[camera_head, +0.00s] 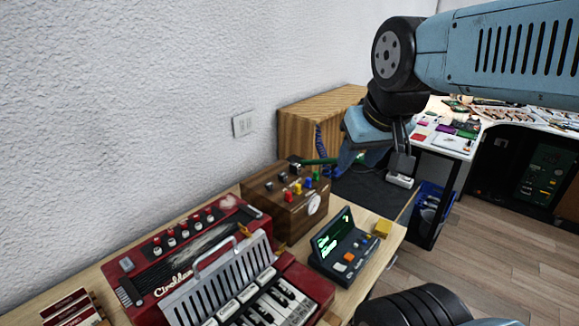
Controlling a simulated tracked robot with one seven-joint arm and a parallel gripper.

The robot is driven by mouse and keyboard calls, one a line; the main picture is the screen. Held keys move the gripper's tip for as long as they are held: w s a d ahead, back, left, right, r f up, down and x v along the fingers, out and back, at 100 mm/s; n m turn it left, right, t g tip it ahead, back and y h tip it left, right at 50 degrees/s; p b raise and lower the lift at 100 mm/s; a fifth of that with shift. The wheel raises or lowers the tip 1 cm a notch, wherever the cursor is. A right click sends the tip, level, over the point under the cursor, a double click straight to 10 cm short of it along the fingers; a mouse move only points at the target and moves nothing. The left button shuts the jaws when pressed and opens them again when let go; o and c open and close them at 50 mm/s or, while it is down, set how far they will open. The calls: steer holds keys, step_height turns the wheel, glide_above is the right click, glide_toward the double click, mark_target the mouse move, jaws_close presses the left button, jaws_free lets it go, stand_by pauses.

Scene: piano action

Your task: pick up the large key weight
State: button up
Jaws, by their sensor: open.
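My gripper (376,164) hangs at the end of my blue arm in the upper right, above a dark surface behind the wooden box. Its fingers are apart, and nothing shows between them. A small pale grey block (399,181) shows directly below the right finger; it may be the large key weight, but I cannot be sure. Whether the finger touches it is not clear. Several pale blocks (246,293) sit in a row on the red keyboard instrument (305,280) at the lower middle.
A brown box with coloured knobs (285,205), a dark device with a green screen (343,246) and a yellow block (383,228) stand on the near wooden table. A ribbed wooden cabinet (300,125) stands against the wall. A blue crate (430,212) is at right, beside open floor.

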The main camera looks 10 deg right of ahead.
steer(key=shift+o, duration=0.8)
steer(key=shift+w+d, duration=0.15)
steer(key=w+d+h, duration=0.1)
steer(key=w, duration=0.3)
steer(key=w+d+f+t+h, duration=0.1)
steer(key=w+d, duration=0.1)
steer(key=w, duration=0.1)
steer(key=w+d+h, duration=0.1)
steer(key=w, duration=0.3)
steer(key=shift+w+d+f+t+h, duration=0.3)
steer(key=shift+d+f, duration=0.1)
steer(key=w+d+f+n+t, duration=0.1)
steer(key=w+d+f+n, duration=0.15)
steer(key=w, duration=0.55)
steer(key=n+t+y, duration=0.2)
steer(key=n+y, duration=0.3)
steer(key=y, duration=0.6)
glide_toward(299, 165)
steer(key=shift+x, duration=6)
jaws_close()
